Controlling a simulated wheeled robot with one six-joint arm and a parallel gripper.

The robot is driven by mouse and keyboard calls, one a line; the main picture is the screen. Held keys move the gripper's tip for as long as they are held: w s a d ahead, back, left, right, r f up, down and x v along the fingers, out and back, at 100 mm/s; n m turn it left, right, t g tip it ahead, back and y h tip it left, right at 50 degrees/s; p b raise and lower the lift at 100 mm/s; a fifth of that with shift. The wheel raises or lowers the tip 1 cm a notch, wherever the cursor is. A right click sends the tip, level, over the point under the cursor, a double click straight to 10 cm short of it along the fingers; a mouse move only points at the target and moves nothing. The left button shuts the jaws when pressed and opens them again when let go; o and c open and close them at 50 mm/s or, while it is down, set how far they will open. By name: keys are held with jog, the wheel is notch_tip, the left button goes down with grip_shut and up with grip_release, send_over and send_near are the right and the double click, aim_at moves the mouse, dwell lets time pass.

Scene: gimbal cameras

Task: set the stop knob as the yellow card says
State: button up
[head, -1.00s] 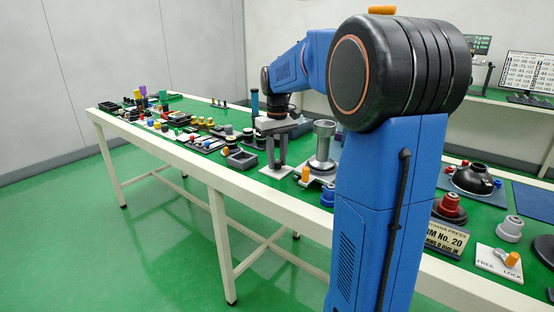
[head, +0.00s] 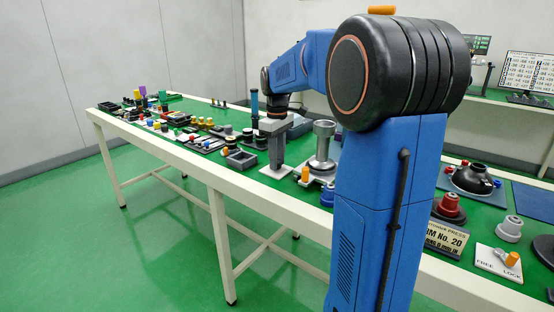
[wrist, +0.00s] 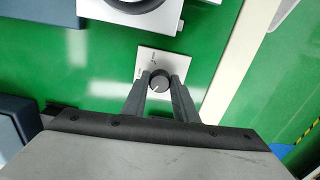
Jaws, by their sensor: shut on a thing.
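The stop knob (wrist: 160,80) is a small dark round knob with a pale pointer line, on a white square plate (wrist: 177,60) in the wrist view. Small dark marks on the plate are too small to read. My gripper (wrist: 160,85) is shut on the knob, one finger on each side. In the head view, my gripper (head: 277,165) points down at the table, and the knob cannot be made out there. I cannot identify the yellow card in either view.
A grey stand on a pale base (head: 322,150) is close to the right of my gripper. A blue-grey box (wrist: 15,130) shows at the wrist view's left. The table's white edge (wrist: 222,70) is close on the right.

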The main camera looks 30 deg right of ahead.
jog(key=o, duration=1.1)
jog(key=shift+c, duration=0.2)
notch_tip(320, 180, up, 17)
jog(key=shift+r, duration=0.2)
jog(key=s+a+f+m+t, duration=0.1)
jog(key=s+a+f, duration=0.4)
jog(key=s+f, duration=0.3)
jog(key=s+a+f+m+t, duration=0.2)
jog(key=s+a+f, duration=0.3)
jog(key=s+f, duration=0.3)
jog(key=s+a+f+m+t, duration=0.1)
jog(key=s+a+f, duration=0.5)
jog(key=s, duration=0.8)
notch_tip(320, 180, down, 2)
jog(key=shift+f+m+t, duration=0.15)
jog(key=shift+m+t, duration=0.25)
